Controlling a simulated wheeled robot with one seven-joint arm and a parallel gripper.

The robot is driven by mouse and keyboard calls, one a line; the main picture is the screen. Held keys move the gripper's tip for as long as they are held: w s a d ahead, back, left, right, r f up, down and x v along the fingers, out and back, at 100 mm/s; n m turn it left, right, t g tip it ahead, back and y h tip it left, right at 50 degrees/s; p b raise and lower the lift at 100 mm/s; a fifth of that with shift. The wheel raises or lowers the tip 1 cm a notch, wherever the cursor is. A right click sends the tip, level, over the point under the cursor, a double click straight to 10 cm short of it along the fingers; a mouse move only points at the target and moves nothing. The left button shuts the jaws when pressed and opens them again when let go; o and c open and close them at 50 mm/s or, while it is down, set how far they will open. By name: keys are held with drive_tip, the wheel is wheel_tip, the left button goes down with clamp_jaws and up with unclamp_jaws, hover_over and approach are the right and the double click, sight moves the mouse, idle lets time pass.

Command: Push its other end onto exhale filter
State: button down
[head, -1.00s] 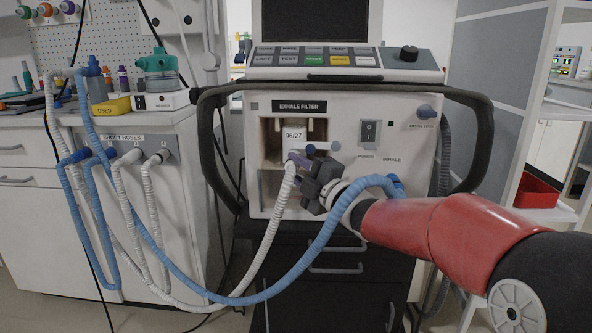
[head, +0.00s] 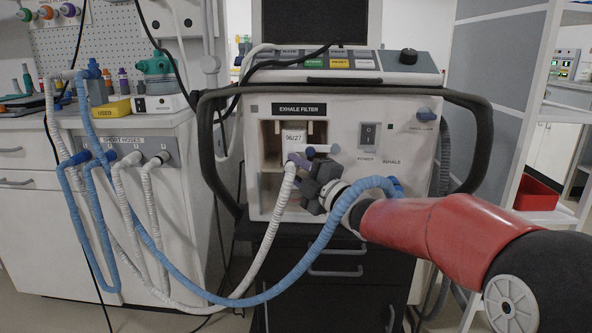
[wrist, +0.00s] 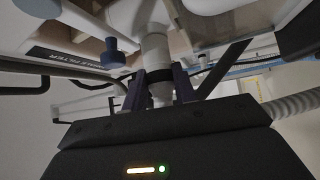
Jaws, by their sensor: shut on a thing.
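The ventilator's exhale filter (head: 293,137), white with a date label, sits in the open bay under the EXHALE FILTER sign. My gripper (head: 304,168) is at the bay's lower front, shut on the lilac-grey end of a white corrugated hose (head: 271,238). The hose hangs down from there and loops left. In the wrist view my gripper (wrist: 160,88) has its two dark fingers on either side of the hose cuff. A white cylindrical port (wrist: 155,48) stands in line with the cuff. They look close or touching; I cannot tell whether the cuff is seated.
A blue hose (head: 318,251) crosses in front and rises behind my wrist toward the inhale side. Black handles (head: 213,150) flank the ventilator. Several hoses hang from the rack (head: 170,150) at left.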

drive_tip(key=c, duration=1)
unclamp_jaws()
drive_tip(key=shift+c, duration=0.2)
